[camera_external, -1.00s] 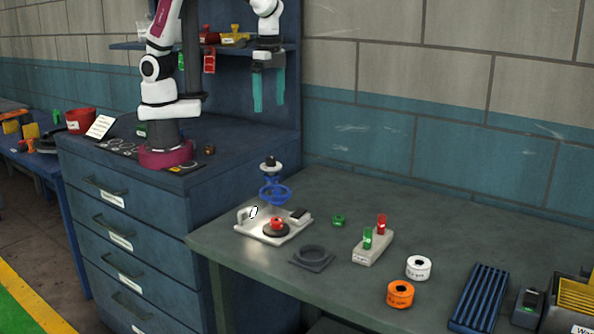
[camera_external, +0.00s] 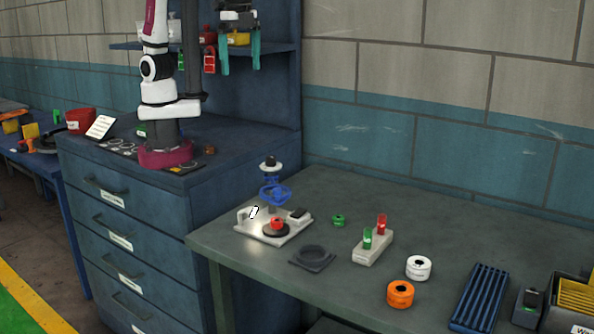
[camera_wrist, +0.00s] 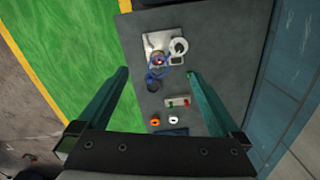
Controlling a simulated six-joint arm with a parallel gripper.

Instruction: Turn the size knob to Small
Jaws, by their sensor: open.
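A pale plate (camera_external: 300,229) on the grey bench carries a red knob (camera_external: 277,224) on a black disc. I cannot tell whether this is the size knob, and no Small mark is readable. A blue handwheel (camera_external: 275,194) stands behind the plate, and a white bracket-like part (camera_external: 243,215) is at its left. In the wrist view the plate (camera_wrist: 154,40) shows far below, with blue parts partly covering the disc.
Orange (camera_external: 400,294) and white (camera_external: 418,267) spools and a blue ribbed tray (camera_external: 480,298) stand farther right. A wall backs the bench.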

